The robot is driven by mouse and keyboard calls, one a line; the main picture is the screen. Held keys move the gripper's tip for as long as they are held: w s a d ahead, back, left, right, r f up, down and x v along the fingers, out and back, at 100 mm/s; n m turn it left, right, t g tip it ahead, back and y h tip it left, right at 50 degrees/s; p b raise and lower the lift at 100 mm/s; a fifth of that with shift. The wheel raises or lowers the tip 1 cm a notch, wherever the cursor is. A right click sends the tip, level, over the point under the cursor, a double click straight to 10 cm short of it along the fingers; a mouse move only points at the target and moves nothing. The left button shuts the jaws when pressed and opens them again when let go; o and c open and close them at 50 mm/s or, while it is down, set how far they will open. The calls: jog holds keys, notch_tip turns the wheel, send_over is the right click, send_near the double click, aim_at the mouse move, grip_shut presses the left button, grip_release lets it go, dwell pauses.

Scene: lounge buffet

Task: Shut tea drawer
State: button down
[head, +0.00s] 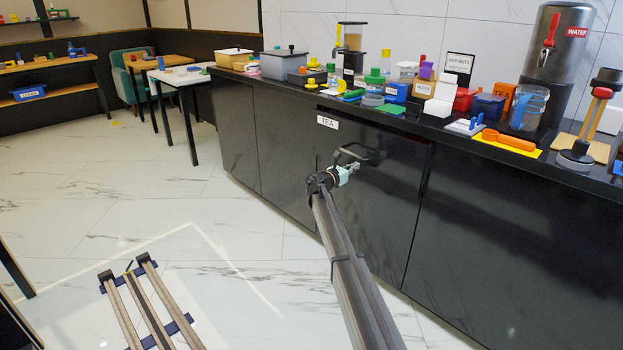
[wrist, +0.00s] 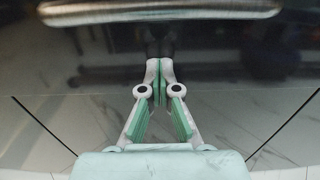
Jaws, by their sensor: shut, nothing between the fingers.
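The tea drawer (head: 395,185) is a glossy black front in the cabinet below the counter, with a white TEA label (head: 328,122) at its upper left. Its dark bar handle (head: 368,155) shows near my gripper in the head view. In the wrist view the handle (wrist: 160,11) is a metal bar across the top, with the glossy front behind it. My gripper (head: 355,168) is at the drawer front, just below the handle. Its fingers (wrist: 160,68) are shut and empty, apart from the bar in the picture. I cannot tell whether they touch the front or whether a small gap stays.
The black counter (head: 465,148) above holds many items, including a water urn (head: 553,65), an orange scoop (head: 508,141) and several coloured containers. Flat black cabinet fronts (head: 490,235) lie on either side. The marble floor (head: 235,220) to the left is open, with a white table (head: 177,76) farther back.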

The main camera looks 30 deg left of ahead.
jog(key=shift+w+d+f+b, duration=0.15)
jog(key=shift+w+d+b, duration=0.05)
jog(key=shift+b, duration=0.65)
jog(key=p+v, duration=0.2)
jog(key=v, duration=0.7)
jog(key=shift+p, duration=0.3)
jog(key=shift+a, duration=0.1)
